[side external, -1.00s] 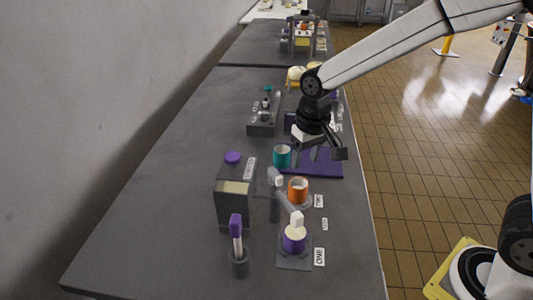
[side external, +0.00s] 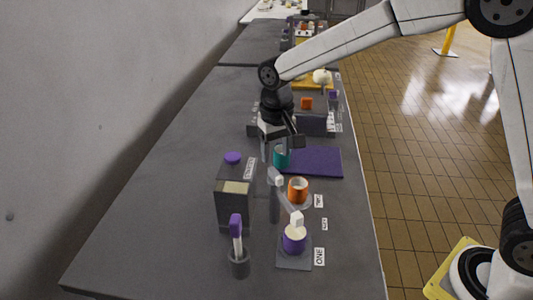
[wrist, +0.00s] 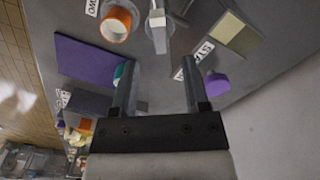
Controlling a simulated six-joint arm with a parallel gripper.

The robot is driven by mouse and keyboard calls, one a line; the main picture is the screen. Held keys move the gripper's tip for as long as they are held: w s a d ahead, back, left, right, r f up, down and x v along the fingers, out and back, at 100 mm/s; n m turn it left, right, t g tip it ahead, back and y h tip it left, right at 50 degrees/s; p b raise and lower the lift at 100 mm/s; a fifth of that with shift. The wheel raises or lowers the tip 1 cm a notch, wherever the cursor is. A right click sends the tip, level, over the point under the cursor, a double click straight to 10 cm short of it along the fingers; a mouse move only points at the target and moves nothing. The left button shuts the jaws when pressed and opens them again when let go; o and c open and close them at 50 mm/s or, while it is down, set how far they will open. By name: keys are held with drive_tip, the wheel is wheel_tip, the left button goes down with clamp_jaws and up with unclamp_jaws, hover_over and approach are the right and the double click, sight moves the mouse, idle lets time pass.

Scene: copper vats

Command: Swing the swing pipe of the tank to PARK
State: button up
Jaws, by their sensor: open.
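The swing pipe (side external: 286,199) is a grey arm on an upright post, with a white block near each end. In the side view its outlet end hangs over a purple cup (side external: 294,240) beside the ONE label (side external: 320,256). The tank (side external: 234,203) is a dark grey box left of the post, with a pale panel and a labelled top. The pipe also shows in the wrist view (wrist: 158,32), beyond my fingertips. My gripper (side external: 275,157) points down, open and empty, near the teal cup and apart from the pipe. I cannot read a PARK label.
A teal cup (side external: 282,158) stands close beside my gripper, partly hidden. An orange cup (side external: 298,189) stands beside the TWO label (side external: 319,201). A purple mat (side external: 316,162), a purple knob (side external: 232,158) and a holder with a purple-handled tool (side external: 238,258) are nearby. The left tabletop is clear.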

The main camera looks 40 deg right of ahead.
sight(275, 172)
drive_tip(key=shift+f, duration=3.05)
clamp_jaws()
